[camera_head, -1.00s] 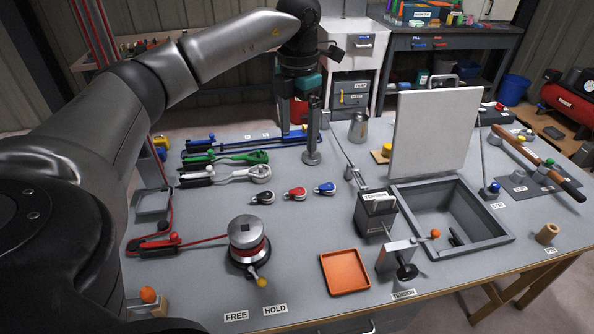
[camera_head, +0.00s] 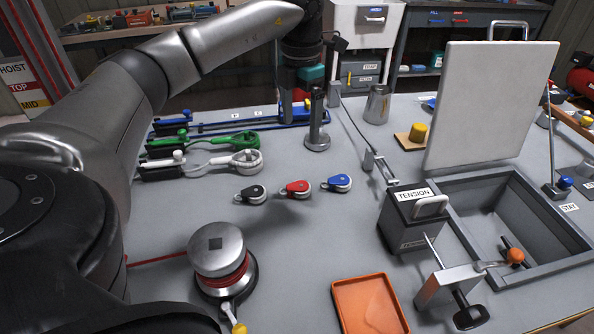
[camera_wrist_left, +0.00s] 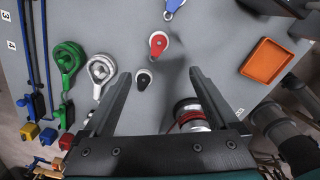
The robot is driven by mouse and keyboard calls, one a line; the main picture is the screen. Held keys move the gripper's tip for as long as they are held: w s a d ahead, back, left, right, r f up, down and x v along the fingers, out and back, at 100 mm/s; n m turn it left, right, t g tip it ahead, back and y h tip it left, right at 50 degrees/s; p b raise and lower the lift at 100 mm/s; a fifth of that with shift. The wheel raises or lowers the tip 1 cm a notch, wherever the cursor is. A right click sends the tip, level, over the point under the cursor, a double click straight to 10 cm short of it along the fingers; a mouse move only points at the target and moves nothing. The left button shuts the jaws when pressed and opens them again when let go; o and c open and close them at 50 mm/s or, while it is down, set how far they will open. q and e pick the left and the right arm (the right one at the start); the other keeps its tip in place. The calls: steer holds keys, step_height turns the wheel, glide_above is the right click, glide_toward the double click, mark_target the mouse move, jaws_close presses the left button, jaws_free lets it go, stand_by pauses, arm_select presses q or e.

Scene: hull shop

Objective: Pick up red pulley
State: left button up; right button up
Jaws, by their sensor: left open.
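The red pulley (camera_head: 296,189) lies on the grey bench top, between the black pulley (camera_head: 251,195) and the blue pulley (camera_head: 337,183). In the left wrist view the red pulley (camera_wrist_left: 158,43) shows beyond the fingertips, with the black pulley (camera_wrist_left: 143,79) nearer, between the fingers. My left gripper (camera_head: 302,112) is above the bench, behind the row of pulleys in the head view. Its two fingers (camera_wrist_left: 157,75) are apart with nothing held between them. The fingertips are partly hard to make out in the head view. My right gripper is not in view.
A winch drum (camera_head: 217,255) stands in front of the pulleys. An orange tray (camera_head: 370,307), a TENSION box (camera_head: 411,219) and an upright white panel (camera_head: 489,105) stand to the right. Bare bench surrounds the pulleys.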

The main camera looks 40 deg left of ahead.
arm_select(q)
step_height(320, 180, down, 3)
steer(key=b, duration=0.4)
glide_above(300, 186)
step_height(300, 186, down, 8)
steer(key=shift+f, duration=0.1)
steer(key=shift+a+f+b, duration=0.1)
steer(key=shift+f+b, duration=0.2)
steer(key=shift+f, duration=0.9)
steer(key=shift+f+b, duration=0.8)
steer(key=shift+f, duration=1.5)
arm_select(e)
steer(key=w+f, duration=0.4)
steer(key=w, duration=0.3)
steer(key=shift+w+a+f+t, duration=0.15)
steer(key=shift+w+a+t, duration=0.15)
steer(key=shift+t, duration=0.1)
